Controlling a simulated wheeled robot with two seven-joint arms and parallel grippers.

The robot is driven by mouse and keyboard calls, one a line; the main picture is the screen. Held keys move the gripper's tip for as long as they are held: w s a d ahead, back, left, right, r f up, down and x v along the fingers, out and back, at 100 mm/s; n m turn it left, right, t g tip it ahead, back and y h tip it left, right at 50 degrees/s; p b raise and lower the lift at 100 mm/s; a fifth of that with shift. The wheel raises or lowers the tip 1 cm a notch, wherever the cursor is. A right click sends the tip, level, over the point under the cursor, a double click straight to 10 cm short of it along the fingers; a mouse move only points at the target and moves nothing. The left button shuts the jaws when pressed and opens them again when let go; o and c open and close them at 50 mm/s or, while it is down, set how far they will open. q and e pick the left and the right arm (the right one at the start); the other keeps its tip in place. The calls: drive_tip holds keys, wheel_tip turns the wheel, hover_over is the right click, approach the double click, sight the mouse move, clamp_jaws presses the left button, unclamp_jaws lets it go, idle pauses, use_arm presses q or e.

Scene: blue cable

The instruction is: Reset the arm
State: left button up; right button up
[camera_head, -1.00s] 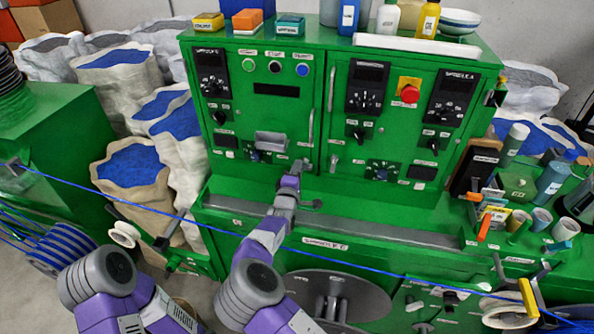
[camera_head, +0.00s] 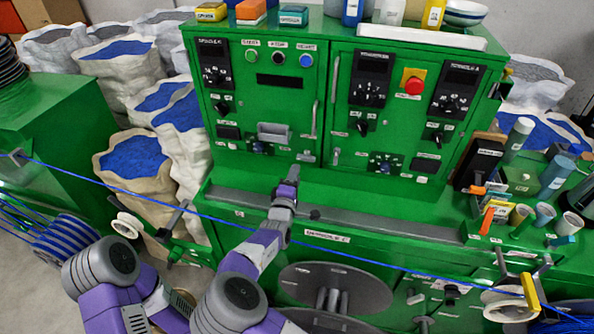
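My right arm reaches up from the bottom of the head view. Its small gripper (camera_head: 292,174) points at the lower front of the green control cabinet (camera_head: 285,115), below the panel's lower knobs. It looks apart from the knobs and handles. I cannot make out its fingers well enough to tell open from shut, and I see nothing clearly held in it. My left arm (camera_head: 105,265) is folded at the bottom left, and its gripper is out of view. The blue cable (camera_head: 385,263) runs from the left post across the front, passing by my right arm.
A large grey reel (camera_head: 355,290) sits on the cabinet front below my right gripper. Cups and bottles (camera_head: 552,175) crowd the right shelf. A white spool (camera_head: 127,225) stands at left and a yellow clip (camera_head: 530,290) at lower right. Sacks of blue pellets (camera_head: 133,158) stand behind left.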

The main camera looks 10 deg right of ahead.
drive_tip(key=shift+s, duration=0.25)
idle(0.3)
